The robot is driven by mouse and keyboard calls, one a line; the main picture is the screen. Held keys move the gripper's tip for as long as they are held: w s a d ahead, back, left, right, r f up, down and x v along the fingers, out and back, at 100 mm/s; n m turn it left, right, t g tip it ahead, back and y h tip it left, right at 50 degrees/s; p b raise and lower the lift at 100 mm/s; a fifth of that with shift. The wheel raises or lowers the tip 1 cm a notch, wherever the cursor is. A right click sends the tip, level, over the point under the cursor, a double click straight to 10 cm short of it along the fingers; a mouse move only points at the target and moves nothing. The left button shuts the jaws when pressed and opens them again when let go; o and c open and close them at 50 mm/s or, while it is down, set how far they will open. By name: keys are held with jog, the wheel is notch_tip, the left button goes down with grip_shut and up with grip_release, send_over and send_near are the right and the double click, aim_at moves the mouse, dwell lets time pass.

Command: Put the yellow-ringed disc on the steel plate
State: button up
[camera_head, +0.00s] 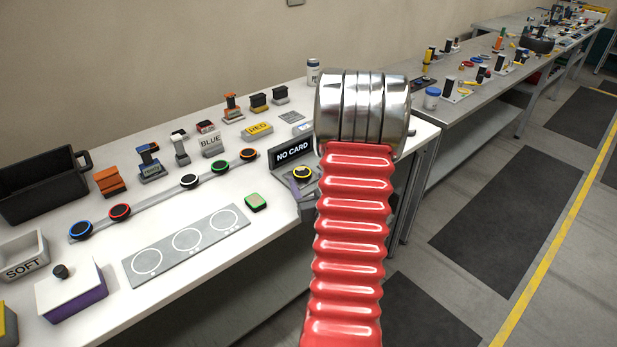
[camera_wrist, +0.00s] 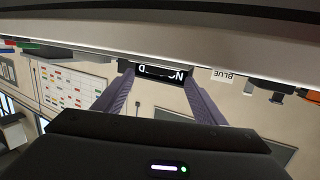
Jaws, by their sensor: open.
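The yellow-ringed disc (camera_head: 302,173) is black with a yellow ring. In the head view it sits at the dark NO CARD stand (camera_head: 292,152), near the bench's right end. The steel plate (camera_head: 159,245) is a flat grey strip with three white circle outlines, bare, on the front of the bench. My gripper (camera_wrist: 158,80) shows in the wrist view as two spread purple-grey fingers with nothing between them. The NO CARD sign appears upside down beyond their tips. In the head view my red arm hides most of the gripper. The disc cannot be made out in the wrist view.
A rail (camera_head: 160,204) behind the plate carries several discs with blue, red, green and orange rings. A green-edged block (camera_head: 256,202) lies between plate and stand. A black bin (camera_head: 42,186), SOFT tray (camera_head: 22,256) and purple-sided box (camera_head: 72,291) stand left.

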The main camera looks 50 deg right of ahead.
jog(key=v, duration=0.7)
jog(key=shift+s, duration=0.3)
jog(key=shift+w, duration=0.15)
